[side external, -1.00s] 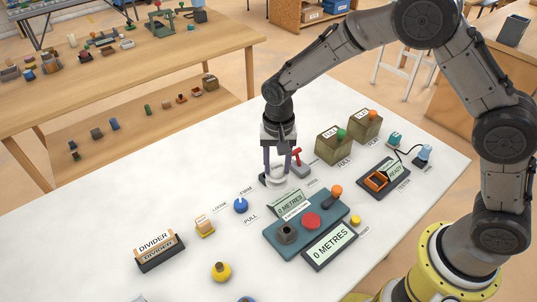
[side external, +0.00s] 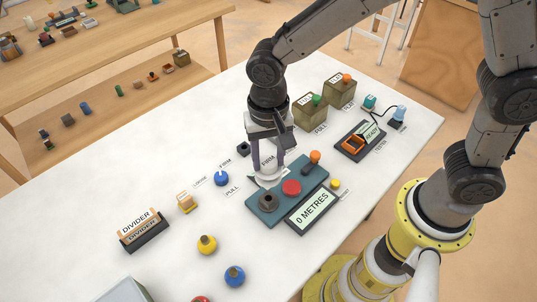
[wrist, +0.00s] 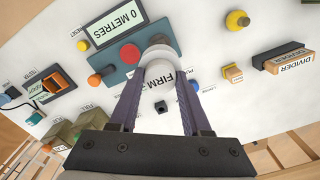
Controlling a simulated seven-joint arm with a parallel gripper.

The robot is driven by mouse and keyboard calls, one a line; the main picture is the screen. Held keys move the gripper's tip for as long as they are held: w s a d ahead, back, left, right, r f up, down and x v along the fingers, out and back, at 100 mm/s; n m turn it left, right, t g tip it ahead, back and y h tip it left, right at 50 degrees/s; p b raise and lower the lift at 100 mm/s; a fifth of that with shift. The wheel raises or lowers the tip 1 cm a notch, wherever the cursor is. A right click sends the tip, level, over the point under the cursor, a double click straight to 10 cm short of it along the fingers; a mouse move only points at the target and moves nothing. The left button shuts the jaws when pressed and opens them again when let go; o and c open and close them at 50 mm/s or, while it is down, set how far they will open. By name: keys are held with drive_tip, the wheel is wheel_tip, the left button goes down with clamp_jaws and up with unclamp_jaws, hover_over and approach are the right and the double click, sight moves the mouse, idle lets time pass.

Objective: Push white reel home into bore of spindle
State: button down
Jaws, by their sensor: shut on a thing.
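The white reel (side external: 267,180) is held between the fingers of my gripper (side external: 268,167), which is shut on it. In the side view the reel is above the back edge of the teal machine, just behind the spindle (side external: 268,202), a dark grey ring with a bore. The reel looks apart from the spindle, but its exact height is hard to tell.
The teal machine (side external: 254,212) has a red button (side external: 292,187), an orange-topped lever (side external: 314,158) and a "0 METRES" display (side external: 312,208). A small black holder (side external: 243,149) stands empty behind. A blue knob (side external: 221,178) and yellow knob (side external: 206,244) are left.

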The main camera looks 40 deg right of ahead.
sight(268, 174)
drive_tip(key=shift+f, duration=2.85)
drive_tip(key=shift+f, duration=1.65)
drive_tip(key=shift+c, duration=1.4)
unclamp_jaws()
wheel_tip(268, 174, up, 14)
drive_tip(key=shift+f, duration=0.1)
